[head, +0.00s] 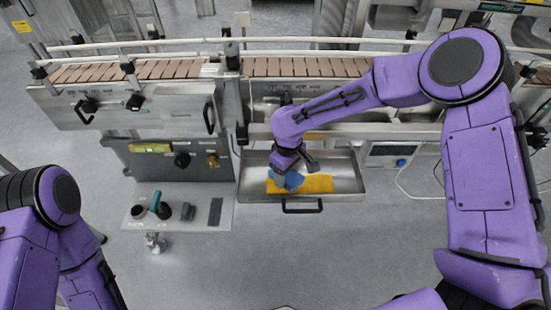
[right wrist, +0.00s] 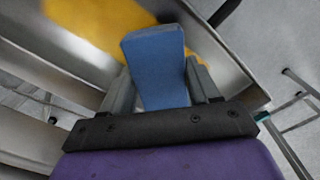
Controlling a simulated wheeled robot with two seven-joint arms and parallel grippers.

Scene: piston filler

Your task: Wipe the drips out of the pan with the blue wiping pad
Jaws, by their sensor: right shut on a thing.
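The metal pan (head: 350,178) sticks out below the conveyor, with a black handle on its front. A yellow-orange patch of drips (head: 318,184) covers part of its floor; the patch also shows in the right wrist view (right wrist: 95,22). The blue wiping pad (head: 287,181) is between the fingers of my right gripper (head: 292,168), low over the pan's left part. In the right wrist view the pad (right wrist: 156,65) stands out between the two grey fingers. I cannot tell whether the pad touches the pan floor. My left arm shows at the lower left, but its gripper is out of view.
A small shelf (head: 180,220) left of the pan holds several small items, including a teal-topped one (head: 155,200) and a dark flat piece (head: 215,211). The conveyor (head: 290,67) and its rails run behind the pan. A pale cable (head: 405,185) hangs at the right. The floor in front is clear.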

